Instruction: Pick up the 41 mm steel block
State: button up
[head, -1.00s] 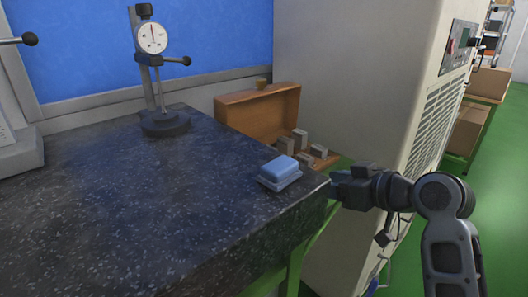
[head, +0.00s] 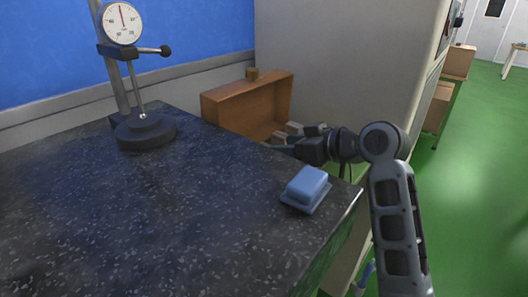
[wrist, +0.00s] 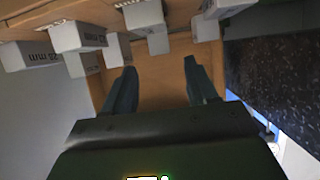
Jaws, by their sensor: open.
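In the head view two block tops (head: 293,128) show just behind my gripper (head: 280,148); the arm hides the others. In the wrist view the blocks line the upper part, including one labelled block (wrist: 78,36) and another (wrist: 146,14). The labels are small and partly upside down, so I cannot tell which block is the 41 mm one. My gripper (wrist: 159,68) is open and empty, its fingers over bare wood, with the blocks beyond the tips.
A blue box-shaped item (head: 306,186) lies near the right edge of the dark granite plate (head: 150,220). A dial gauge stand (head: 145,130) stands at the back left. A large beige cabinet (head: 340,70) rises behind the case. The middle of the plate is clear.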

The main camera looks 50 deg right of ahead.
jog(key=x, duration=0.4)
jog(key=shift+w+a+f+p, duration=0.1)
jog(key=shift+w+f+p, duration=0.1)
jog(key=shift+p, duration=0.1)
grip_shut()
dwell(0.3)
